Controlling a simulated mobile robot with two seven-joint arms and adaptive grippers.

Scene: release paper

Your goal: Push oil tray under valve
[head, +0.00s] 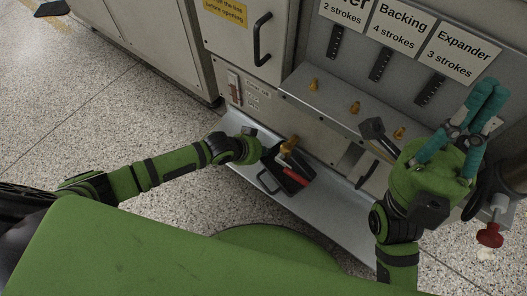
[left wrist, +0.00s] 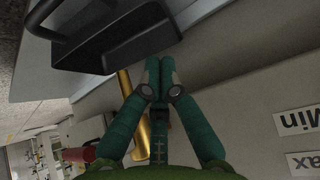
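The black oil tray (head: 283,180) with a loop handle lies on the grey ledge at the foot of the machine. In the left wrist view the tray (left wrist: 120,42) is at the upper left. A brass valve (head: 288,146) with a red handle (head: 296,177) stands over the tray's area; its brass pipe (left wrist: 132,115) also shows in the left wrist view. My left gripper (left wrist: 160,68) is shut and empty, its tips close to the tray's edge; I cannot tell if they touch. My right gripper (head: 488,92) is shut and empty, raised at the right.
The grey ledge (head: 335,222) runs along the machine front, with bare room right of the tray. Several small brass fittings (head: 355,107) stand on the shelf above. A black lever (head: 376,133) and a red knob (head: 490,235) are near my right arm.

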